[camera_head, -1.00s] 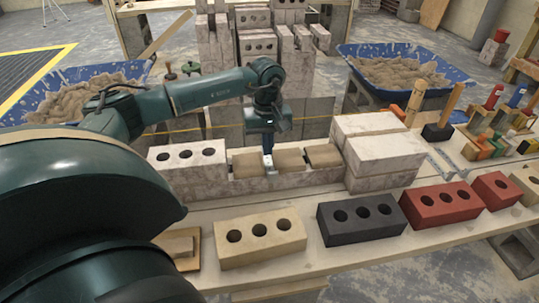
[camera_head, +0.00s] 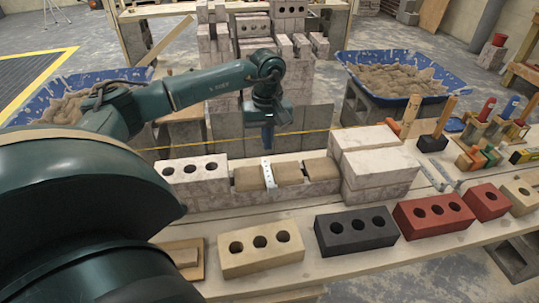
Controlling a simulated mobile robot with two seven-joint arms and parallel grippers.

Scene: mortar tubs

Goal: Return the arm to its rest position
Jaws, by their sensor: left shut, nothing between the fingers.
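My left arm comes in from the left, and my left gripper (camera_head: 268,137) points down above the back edge of the low brick wall (camera_head: 205,190). The gripper is shut and empty, apart from the wall below it. A thin pale strip with dark marks (camera_head: 268,173) stands across the wall between two tan blocks (camera_head: 284,173). A third tan block (camera_head: 320,169) lies to the right. A white brick with three holes (camera_head: 193,168) sits at the wall's left end. My right gripper does not show.
Stacked white bricks (camera_head: 375,150) rise at the wall's right end. Tan (camera_head: 260,246), black (camera_head: 356,229) and red (camera_head: 434,211) bricks line the plank in front. Blue mortar tubs (camera_head: 395,72) stand behind. Tools stand at right. A brick stack (camera_head: 290,45) rises behind my gripper.

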